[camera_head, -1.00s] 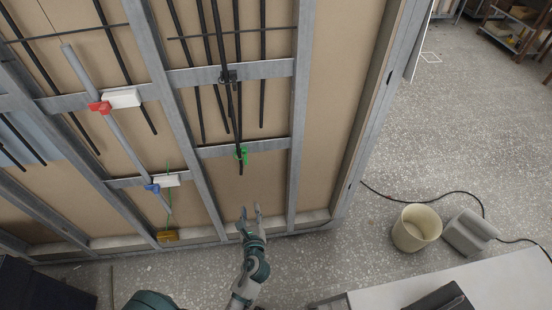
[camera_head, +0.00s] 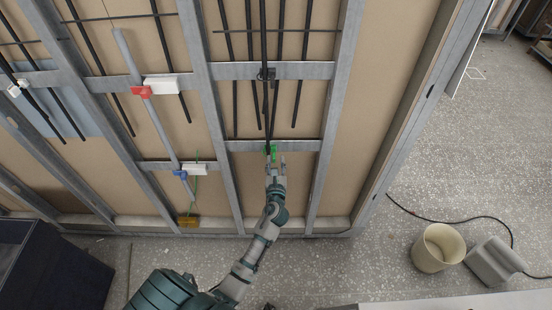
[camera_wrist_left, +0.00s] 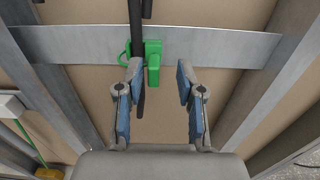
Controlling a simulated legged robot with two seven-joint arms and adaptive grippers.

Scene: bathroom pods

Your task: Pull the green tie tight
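The green tie (camera_head: 270,150) is on the lower metal crossbar (camera_head: 240,146), at a black cable (camera_head: 267,115) that hangs down past it. It also shows in the left wrist view (camera_wrist_left: 154,62), with a thin green loop on its left side. My left gripper (camera_head: 275,160) is open just below the tie. In the left wrist view my left gripper (camera_wrist_left: 158,72) has its fingers spread apart, with the tie and cable end close to the left finger. Nothing is held between the fingers, and I cannot tell whether the left finger touches the tie. My right gripper is not in view.
Vertical metal studs (camera_head: 337,100) flank the bay. Several other black cables hang above. Left of it are a grey pipe with red (camera_head: 140,92) and blue (camera_head: 180,174) clamps. A beige bin (camera_head: 437,248) stands on the floor at right.

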